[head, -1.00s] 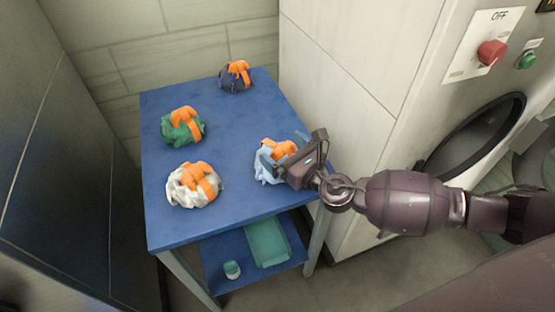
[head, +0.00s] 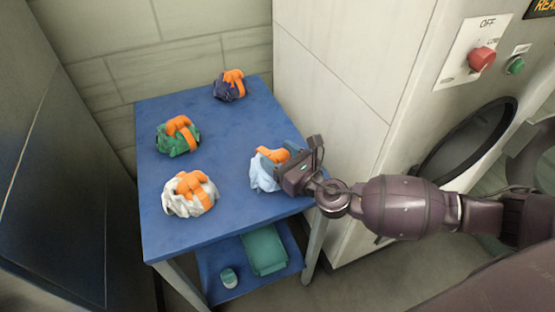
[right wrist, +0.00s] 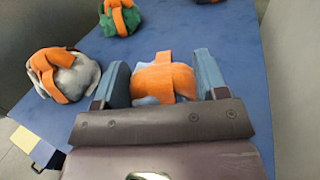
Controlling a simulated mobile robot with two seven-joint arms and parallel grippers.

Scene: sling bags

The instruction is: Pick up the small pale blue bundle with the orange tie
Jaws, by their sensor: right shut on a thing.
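The small pale blue bundle (head: 263,175) with the orange tie (head: 271,155) is at the right edge of the blue table. My right gripper (head: 287,160) reaches in from the right and is shut on it. In the right wrist view, the orange tie (right wrist: 165,80) sits between the two blue fingers (right wrist: 164,84), with a little pale cloth showing. Whether the bundle still touches the tabletop is hard to tell. My left gripper is not in view.
A white bundle (head: 203,197), a green bundle (head: 180,144) and a dark blue bundle (head: 229,91), each with an orange tie, stand on the table (head: 215,235). A teal tray (head: 263,250) and a small jar (head: 229,278) are on the lower shelf. A machine with a round door (head: 465,140) stands right.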

